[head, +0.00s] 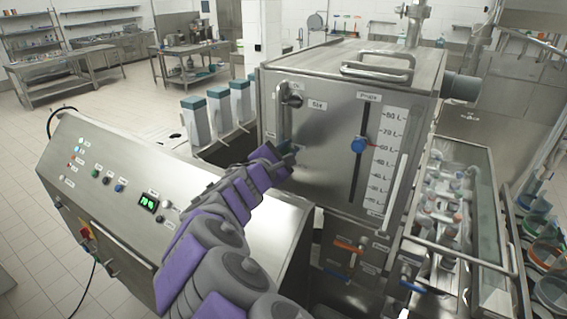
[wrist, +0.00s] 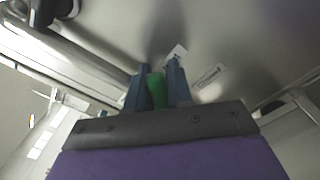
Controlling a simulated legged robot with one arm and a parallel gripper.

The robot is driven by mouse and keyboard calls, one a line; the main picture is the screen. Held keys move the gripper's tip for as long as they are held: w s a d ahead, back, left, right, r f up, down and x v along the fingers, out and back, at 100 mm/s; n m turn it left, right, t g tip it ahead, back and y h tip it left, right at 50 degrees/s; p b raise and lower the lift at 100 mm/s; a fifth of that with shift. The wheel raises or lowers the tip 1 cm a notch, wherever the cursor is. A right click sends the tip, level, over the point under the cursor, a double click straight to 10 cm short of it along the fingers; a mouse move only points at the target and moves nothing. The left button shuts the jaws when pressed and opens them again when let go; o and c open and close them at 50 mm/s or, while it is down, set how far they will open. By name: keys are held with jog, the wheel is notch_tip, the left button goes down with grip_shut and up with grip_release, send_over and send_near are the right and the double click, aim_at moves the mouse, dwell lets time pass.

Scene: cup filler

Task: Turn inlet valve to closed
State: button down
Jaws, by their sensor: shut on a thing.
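In the wrist view, the two blue fingers of my gripper (wrist: 157,88) are closed on a green handle (wrist: 157,91) in front of the steel tank wall. Two small white labels sit beyond the fingertips, but their text is too small to read. In the head view, my gripper (head: 288,150) is at the left part of the front of the steel tank (head: 325,150), and the green handle is hidden there by the gripper. Whether this handle is the inlet valve cannot be read from the labels.
A blue knob (head: 358,146) is on the level scale to the right. Orange (head: 349,246) and blue handles (head: 412,287) are lower down. A control panel (head: 120,195) stands at left.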

jog(key=f+m+b, duration=0.1)
jog(key=m+b, duration=0.1)
jog(key=d+f+m+b, duration=0.1)
jog(key=b, duration=0.2)
jog(key=f+m+b, duration=0.1)
jog(key=m+b, duration=0.1)
jog(key=b, duration=0.1)
jog(key=shift+s+d+m, duration=0.15)
jog(key=shift+s+m, duration=0.15)
jog(key=shift+s, duration=0.1)
jog(key=m+b, duration=0.2)
jog(key=f+m+b, duration=0.1)
jog(key=b, duration=0.2)
jog(key=shift+d+f+m, duration=0.1)
jog(key=shift+f+m, duration=0.1)
jog(key=shift+m, duration=0.2)
jog(key=shift+f, duration=0.1)
jog(key=c, duration=1.1)
grip_release()
jog(key=shift+s, duration=0.1)
